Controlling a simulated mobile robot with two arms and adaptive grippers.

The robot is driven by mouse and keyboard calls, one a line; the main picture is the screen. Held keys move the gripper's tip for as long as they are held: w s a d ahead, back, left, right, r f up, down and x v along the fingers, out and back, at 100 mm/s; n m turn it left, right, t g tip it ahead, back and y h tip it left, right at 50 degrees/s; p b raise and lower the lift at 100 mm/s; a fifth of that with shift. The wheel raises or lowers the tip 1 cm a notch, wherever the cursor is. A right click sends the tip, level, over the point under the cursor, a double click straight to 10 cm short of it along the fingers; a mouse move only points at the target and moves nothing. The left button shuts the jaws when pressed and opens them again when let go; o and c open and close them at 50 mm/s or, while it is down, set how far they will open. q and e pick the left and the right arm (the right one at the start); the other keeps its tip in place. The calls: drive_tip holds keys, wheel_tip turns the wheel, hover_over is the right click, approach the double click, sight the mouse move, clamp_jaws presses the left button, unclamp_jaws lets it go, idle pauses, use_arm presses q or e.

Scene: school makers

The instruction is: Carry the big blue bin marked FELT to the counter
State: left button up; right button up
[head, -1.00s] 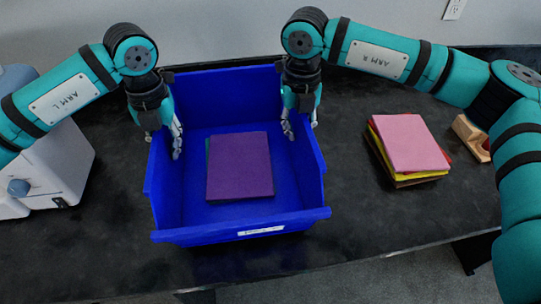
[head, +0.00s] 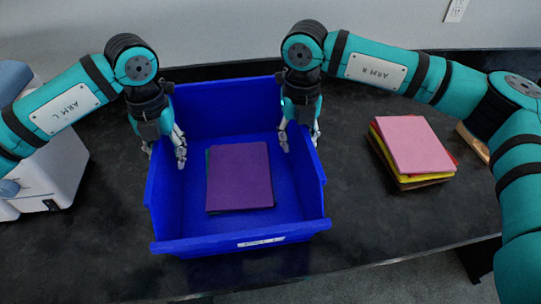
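The big blue bin (head: 165,237) stands upright near the counter's front edge. Its white front label (head: 262,242) is too small to read. A purple felt stack (head: 239,178) lies inside, with a green edge showing at its left. My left gripper (head: 165,155) has fingers on both sides of the bin's left wall and appears shut on it. My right gripper (head: 299,138) straddles the right wall the same way. Fingers partly hide the wall tops. I cannot tell whether the bin's base touches the counter.
The black counter (head: 360,225) runs beneath. A stack of pink, yellow, red and brown sheets (head: 412,145) lies to the right, with a wooden item (head: 474,143) partly behind my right arm. A white machine (head: 45,175) stands at the left. The wall is behind.

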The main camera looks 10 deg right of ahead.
use_arm(q)
wheel_tip(320, 180, up, 11)
drive_tip(key=shift+r, duration=0.3)
use_arm(e)
wheel_tip(320, 180, up, 12)
idle(0.3)
idle(0.4)
